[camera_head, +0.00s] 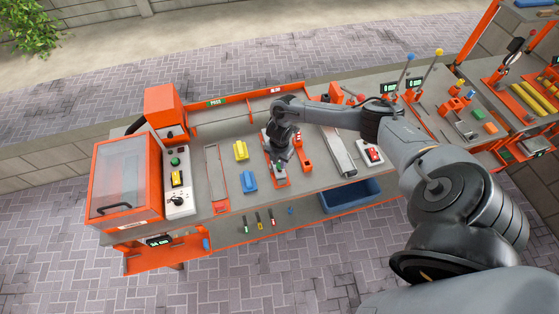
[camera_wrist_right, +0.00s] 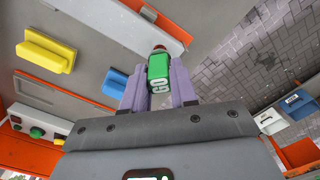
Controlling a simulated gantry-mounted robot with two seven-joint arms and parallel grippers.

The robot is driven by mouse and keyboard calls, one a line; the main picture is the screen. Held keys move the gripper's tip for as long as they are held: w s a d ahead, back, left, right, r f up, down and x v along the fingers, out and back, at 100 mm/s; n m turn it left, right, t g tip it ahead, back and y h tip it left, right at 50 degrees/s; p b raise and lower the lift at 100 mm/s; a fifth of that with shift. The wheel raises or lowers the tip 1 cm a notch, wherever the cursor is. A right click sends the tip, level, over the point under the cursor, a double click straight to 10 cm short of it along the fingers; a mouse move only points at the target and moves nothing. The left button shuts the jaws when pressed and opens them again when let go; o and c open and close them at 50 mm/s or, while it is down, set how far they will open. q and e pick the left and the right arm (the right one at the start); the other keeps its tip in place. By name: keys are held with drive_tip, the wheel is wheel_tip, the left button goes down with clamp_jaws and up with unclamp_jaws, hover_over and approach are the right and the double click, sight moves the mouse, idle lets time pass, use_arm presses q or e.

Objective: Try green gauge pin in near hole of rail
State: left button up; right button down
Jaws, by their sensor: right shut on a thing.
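The green gauge pin (camera_wrist_right: 158,68), marked GO, sits between the purple fingers of my right gripper (camera_wrist_right: 160,85) in the right wrist view. A short reddish-brown tip shows at its far end. In the head view my right gripper (camera_head: 281,162) points down over a grey piece in an orange holder (camera_head: 279,183), which looks like the rail. The rail's holes cannot be made out. In the wrist view a grey strip with orange edges (camera_wrist_right: 125,22) lies beyond the pin tip. I cannot tell if the tip touches it. My left gripper is not in view.
A yellow block (camera_head: 241,151) and a blue block (camera_head: 249,181) lie left of the gripper. A long metal channel (camera_head: 338,152) and a red-button box (camera_head: 370,155) stand right. A blue bin (camera_head: 350,195) is at the front edge. An orange machine (camera_head: 127,180) fills the left end.

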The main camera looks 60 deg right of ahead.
drive_tip(key=shift+f+b, duration=0.75)
drive_tip(key=shift+f, duration=0.3)
idle(0.4)
drive_tip(key=shift+r, duration=0.1)
idle(1.3)
